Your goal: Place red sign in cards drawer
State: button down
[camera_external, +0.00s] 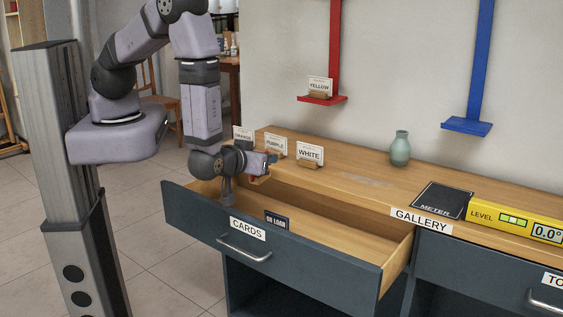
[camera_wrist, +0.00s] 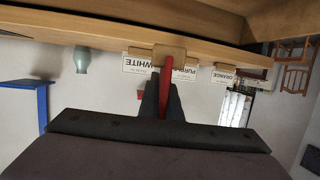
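My gripper (camera_external: 264,163) is above the back left of the open cards drawer (camera_external: 203,220), close to the cabinet top's front edge. In the wrist view, its dark fingers (camera_wrist: 164,98) are closed on a thin red piece seen edge-on, apparently the red sign (camera_wrist: 166,88); its face and any words are hidden.
ORANGE (camera_external: 243,133), PURPLE (camera_external: 275,145) and WHITE (camera_external: 310,154) cards stand in wooden holders on the cabinet top, near my gripper. A green vase (camera_external: 400,149), METER pad (camera_external: 441,200) and yellow level (camera_external: 513,217) are farther right. A red wall shelf (camera_external: 322,100) holds a YELLOW card; a blue shelf (camera_external: 466,126) is empty.

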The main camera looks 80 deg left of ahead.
jog(key=shift+r, duration=0.15)
dwell(0.3)
notch_tip(320, 180, up, 13)
jog(key=w+d+f+m+t+h+b, duration=0.1)
jog(key=w+f+m+t+h+b, duration=0.2)
jog(key=w, duration=1.4)
jog(key=w+a+r+m+t+h+b, duration=0.1)
jog(key=w+a+m+h+b, duration=0.15)
jog(key=w, duration=0.45)
jog(key=w+a+r+m+t+h+b, duration=0.1)
jog(key=w+a+r+b, duration=0.2)
jog(key=w, duration=0.5)
jog(key=shift+y, duration=0.25)
jog(key=shift+s+a+f+p, duration=0.1)
jog(key=shift+f+p, duration=0.15)
jog(key=shift+f, duration=3.75)
jog(key=shift+a+f+p, duration=0.1)
jog(key=shift+f+p, duration=0.1)
jog(key=shift+f, duration=3.8)
jog(key=shift+f, duration=0.15)
